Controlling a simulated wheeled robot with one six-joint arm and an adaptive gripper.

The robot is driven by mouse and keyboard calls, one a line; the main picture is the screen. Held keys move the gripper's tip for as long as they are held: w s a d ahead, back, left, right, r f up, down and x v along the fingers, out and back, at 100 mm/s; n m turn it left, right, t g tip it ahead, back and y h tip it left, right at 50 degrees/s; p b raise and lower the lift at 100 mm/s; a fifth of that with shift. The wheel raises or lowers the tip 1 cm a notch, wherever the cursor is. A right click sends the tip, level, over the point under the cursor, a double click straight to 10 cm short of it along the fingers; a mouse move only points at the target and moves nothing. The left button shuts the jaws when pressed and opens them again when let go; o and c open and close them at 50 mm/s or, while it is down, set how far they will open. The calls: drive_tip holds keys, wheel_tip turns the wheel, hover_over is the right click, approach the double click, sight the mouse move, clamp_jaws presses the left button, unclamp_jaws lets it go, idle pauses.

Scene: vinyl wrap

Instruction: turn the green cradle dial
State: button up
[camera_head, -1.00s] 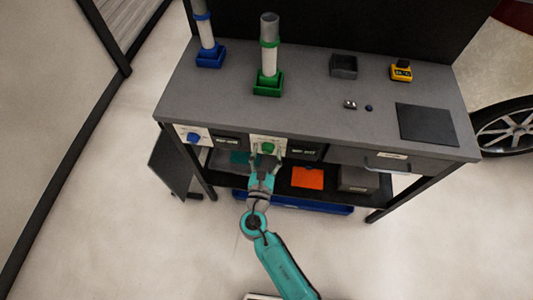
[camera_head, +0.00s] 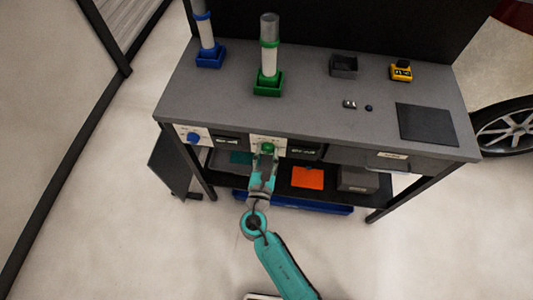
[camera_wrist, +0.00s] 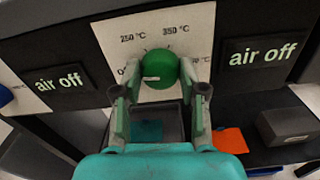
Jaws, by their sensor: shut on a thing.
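The green cradle dial (camera_wrist: 160,68) is a round green knob on a white panel (camera_wrist: 110,38) with temperature marks; 250 °C and 350 °C are readable. It also shows in the head view (camera_head: 267,147), at the front edge of the bench. My gripper (camera_wrist: 160,80) is shut on the dial, with one finger on each side of it. In the head view my gripper (camera_head: 265,154) reaches up to the dial from below. The green cradle (camera_head: 268,86) stands on the bench top above the dial, holding an upright grey tube with a green ring.
Displays reading "air off" (camera_wrist: 262,52) flank the panel. A blue dial (camera_head: 194,138) is to the left, below a blue cradle (camera_head: 210,58). An open dark tray (camera_head: 344,66), a yellow device (camera_head: 400,70) and a dark mat (camera_head: 426,124) lie on the right. An orange sheet (camera_head: 307,178) lies on the lower shelf.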

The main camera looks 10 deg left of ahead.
drive_tip(key=m, duration=0.6)
drive_tip(key=shift+d, duration=0.1)
drive_tip(key=m, duration=0.5)
drive_tip(key=shift+d+f+m, duration=0.1)
drive_tip(key=shift+m, duration=0.2)
drive_tip(key=m, duration=0.5)
drive_tip(key=shift+f, duration=0.15)
drive_tip(key=m, duration=0.5)
drive_tip(key=shift+f+m, duration=0.1)
drive_tip(key=shift+m, duration=0.3)
drive_tip(key=o, duration=1.1)
drive_tip(key=shift+s, duration=0.1)
drive_tip(key=s, duration=1.2)
drive_tip(key=shift+a, duration=0.2)
